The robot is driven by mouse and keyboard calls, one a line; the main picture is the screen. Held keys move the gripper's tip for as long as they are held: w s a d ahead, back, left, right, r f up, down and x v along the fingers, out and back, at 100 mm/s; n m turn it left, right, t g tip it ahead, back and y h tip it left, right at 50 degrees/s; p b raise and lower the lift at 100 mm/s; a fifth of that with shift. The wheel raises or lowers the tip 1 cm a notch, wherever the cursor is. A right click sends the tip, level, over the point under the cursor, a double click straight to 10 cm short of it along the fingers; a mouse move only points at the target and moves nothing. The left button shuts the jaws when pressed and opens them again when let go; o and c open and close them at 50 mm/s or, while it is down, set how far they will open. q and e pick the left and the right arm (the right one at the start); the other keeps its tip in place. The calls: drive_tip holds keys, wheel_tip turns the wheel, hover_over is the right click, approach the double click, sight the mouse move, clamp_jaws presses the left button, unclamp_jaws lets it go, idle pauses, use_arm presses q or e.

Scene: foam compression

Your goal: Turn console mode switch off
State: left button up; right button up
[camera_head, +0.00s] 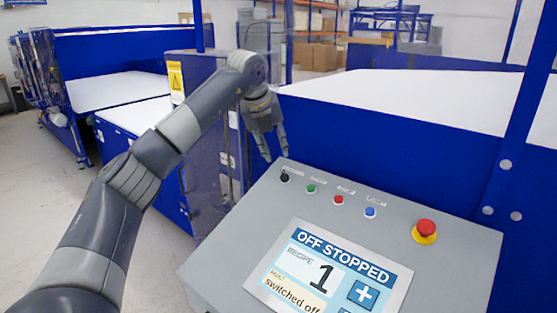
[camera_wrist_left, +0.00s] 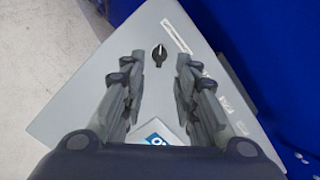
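The console (camera_head: 235,238) is a grey slanted panel. Its mode switch (camera_head: 285,177) is a small black knob at the panel's upper left; in the left wrist view the switch (camera_wrist_left: 159,54) has a white pointer line running nearly up and down. The console screen (camera_head: 335,272) reads "OFF STOPPED" and "switched off". My left gripper (camera_head: 274,154) is open and empty, just above and left of the switch. In the left wrist view its fingers (camera_wrist_left: 158,75) stand apart on either side of the switch's line, not touching it. My right gripper is not in view.
Green (camera_head: 311,189), red (camera_head: 339,200) and blue (camera_head: 370,211) buttons sit right of the switch. A red emergency stop (camera_head: 426,229) is farther right. Blue machine walls (camera_head: 400,130) rise behind the console, and a blue post (camera_head: 525,100) stands at right.

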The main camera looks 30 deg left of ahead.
use_arm(q)
drive_tip(key=shift+v, duration=1.25)
